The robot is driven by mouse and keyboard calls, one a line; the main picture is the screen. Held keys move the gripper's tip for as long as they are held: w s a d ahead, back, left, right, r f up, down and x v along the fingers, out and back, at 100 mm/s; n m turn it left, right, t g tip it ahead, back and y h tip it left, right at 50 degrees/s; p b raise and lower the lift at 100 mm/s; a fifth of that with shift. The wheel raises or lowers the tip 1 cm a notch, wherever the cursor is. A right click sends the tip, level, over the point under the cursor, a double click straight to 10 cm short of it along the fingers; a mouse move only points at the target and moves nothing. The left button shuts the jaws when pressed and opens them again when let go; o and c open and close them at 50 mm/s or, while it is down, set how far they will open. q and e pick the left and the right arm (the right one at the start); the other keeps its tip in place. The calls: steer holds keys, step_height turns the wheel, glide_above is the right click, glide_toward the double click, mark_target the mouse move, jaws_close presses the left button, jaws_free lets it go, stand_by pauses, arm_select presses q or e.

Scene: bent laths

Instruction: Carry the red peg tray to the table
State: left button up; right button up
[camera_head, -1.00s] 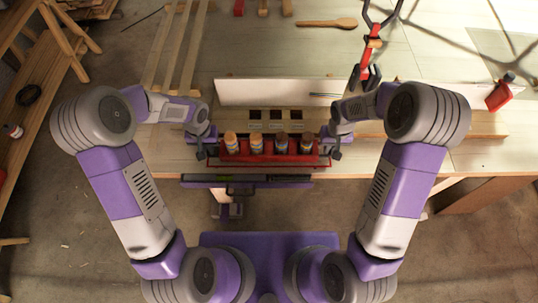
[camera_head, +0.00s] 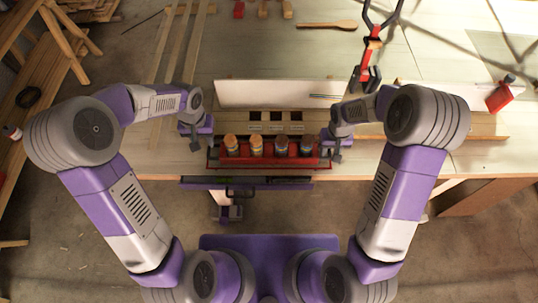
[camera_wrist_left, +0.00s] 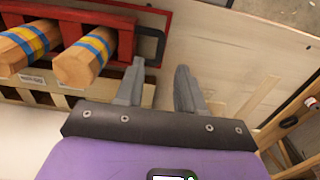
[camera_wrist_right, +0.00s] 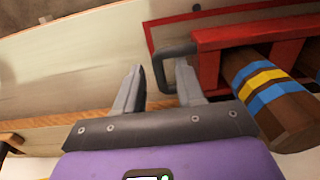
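The red peg tray (camera_head: 268,161) stands upright on the table (camera_head: 420,160) near its front edge, with several orange and brown banded pegs in it. A thin red outline on the tabletop surrounds it. My left gripper (camera_head: 196,142) is open and empty, left of the tray; in the left wrist view the dark left handle (camera_wrist_left: 151,46) is beside its fingers, not between them. My right gripper (camera_head: 335,148) is open at the tray's right end. In the right wrist view the dark right handle (camera_wrist_right: 172,66) is close to one fingertip; whether they touch is unclear.
A pale upright board (camera_head: 275,93) and a block with dark square holes (camera_head: 275,120) stand behind the tray. A red-handled tool (camera_head: 370,50) is behind my right gripper. A red container (camera_head: 499,96) is at the far right. Wooden slats (camera_head: 178,60) lie back left.

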steer(key=shift+r, duration=0.15)
arm_select(q)
step_height(320, 180, up, 5)
steer(key=shift+r, duration=0.1)
arm_select(e)
step_height(320, 180, up, 12)
stand_by(0.3)
steer(key=shift+f, duration=0.2)
stand_by(0.3)
